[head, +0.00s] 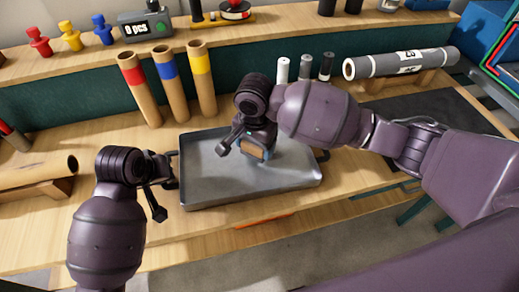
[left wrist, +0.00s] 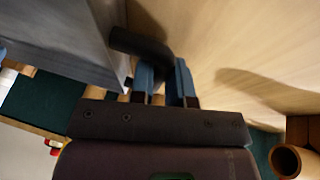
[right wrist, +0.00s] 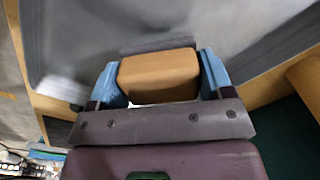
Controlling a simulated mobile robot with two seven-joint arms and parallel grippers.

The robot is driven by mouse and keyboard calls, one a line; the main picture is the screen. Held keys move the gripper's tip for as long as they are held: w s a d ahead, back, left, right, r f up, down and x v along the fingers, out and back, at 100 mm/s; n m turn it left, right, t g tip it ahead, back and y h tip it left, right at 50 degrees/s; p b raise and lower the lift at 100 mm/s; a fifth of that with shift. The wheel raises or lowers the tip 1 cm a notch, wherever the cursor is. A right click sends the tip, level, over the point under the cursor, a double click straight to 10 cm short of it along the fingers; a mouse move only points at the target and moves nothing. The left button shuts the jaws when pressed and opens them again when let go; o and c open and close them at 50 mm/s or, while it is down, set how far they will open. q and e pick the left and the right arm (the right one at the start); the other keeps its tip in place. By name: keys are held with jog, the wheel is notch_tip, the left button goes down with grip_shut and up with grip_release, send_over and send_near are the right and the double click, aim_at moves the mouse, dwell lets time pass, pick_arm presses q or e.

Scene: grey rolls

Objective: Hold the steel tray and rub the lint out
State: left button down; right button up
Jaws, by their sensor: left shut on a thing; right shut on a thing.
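The steel tray (head: 205,185) lies on the wooden bench in front of me, grey with low walls. It also shows in the left wrist view (left wrist: 55,40) and right wrist view (right wrist: 85,30). My left gripper (head: 165,182) is at its left side, shut on the dark tray handle (left wrist: 140,44). My right gripper (head: 256,146) is over the tray's middle, shut on a wooden block (right wrist: 160,75). A thin dark-grey layer shows at the block's far edge; contact with the tray floor is unclear. Faint pale streaks show on the tray floor; I cannot make out distinct lint.
Cardboard tubes with red (head: 139,92), blue (head: 170,85) and yellow (head: 202,82) bands stand behind the tray. A grey roll (head: 400,62) lies at the back right. A brown tube (head: 35,172) lies at the left. A dark mat (head: 410,115) covers the bench at right.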

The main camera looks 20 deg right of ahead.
aim_at(282, 150)
jog(key=shift+r, duration=2.8)
jog(key=shift+d, duration=0.1)
jog(key=shift+w+d+f, duration=0.2)
jog(key=shift+d+f, duration=0.45)
jog(key=shift+f, duration=0.55)
jog(key=shift+w+d+f, duration=0.15)
jog(key=shift+d+f, duration=0.55)
jog(key=shift+f, duration=0.45)
jog(key=shift+w+d+f, duration=0.2)
jog(key=shift+d+f, duration=0.45)
jog(key=shift+f, duration=0.55)
jog(key=shift+d+f, duration=0.45)
jog(key=shift+f, duration=0.2)
jog(key=shift+c, duration=0.4)
jog(key=shift+s+d, duration=0.1)
jog(key=shift+d, duration=1.2)
jog(key=shift+a, duration=1.75)
notch_tip(282, 150, up, 8)
